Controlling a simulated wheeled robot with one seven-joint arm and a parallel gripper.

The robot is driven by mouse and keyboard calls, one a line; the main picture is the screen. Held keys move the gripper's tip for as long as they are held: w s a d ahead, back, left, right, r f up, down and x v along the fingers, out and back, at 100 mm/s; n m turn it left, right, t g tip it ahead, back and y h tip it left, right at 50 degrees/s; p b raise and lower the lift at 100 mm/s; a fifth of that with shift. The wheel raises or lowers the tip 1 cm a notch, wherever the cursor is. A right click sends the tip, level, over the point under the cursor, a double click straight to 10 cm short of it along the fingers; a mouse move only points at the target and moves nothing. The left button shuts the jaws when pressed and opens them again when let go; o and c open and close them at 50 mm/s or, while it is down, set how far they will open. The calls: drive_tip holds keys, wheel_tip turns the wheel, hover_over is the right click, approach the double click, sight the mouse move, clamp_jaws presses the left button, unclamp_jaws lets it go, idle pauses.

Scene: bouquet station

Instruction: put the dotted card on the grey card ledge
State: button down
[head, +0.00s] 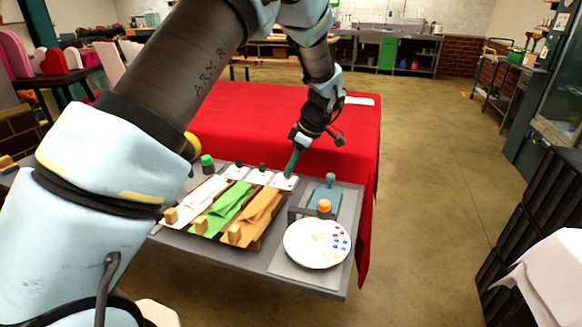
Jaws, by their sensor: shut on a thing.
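Several small white cards lie in a row at the upper ends of the paper stacks. The rightmost card (284,182) has small reddish marks; I cannot tell for certain which is the dotted card. My gripper (296,153) points down over the rightmost card and is shut on a slim dark teal thing (292,163). Its lower tip reaches close to that card; whether they touch is unclear. A dark grey bracket (296,212) stands right of the brown paper; I cannot tell whether it is the card ledge.
White, green and brown papers (224,210) with wooden blocks lie on the grey table (312,283). A round white palette (316,244) with coloured spots is at front right. A teal object (330,181) and an orange-topped one (324,206) stand behind it. A red-covered table (250,110) is beyond.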

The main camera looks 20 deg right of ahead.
drive_tip(key=shift+c, duration=1.8)
unclamp_jaws()
drive_tip(key=shift+r, duration=0.2)
wheel_tip(320, 180, up, 7)
drive_tip(key=p, duration=0.3)
drive_tip(key=shift+f, duration=0.15)
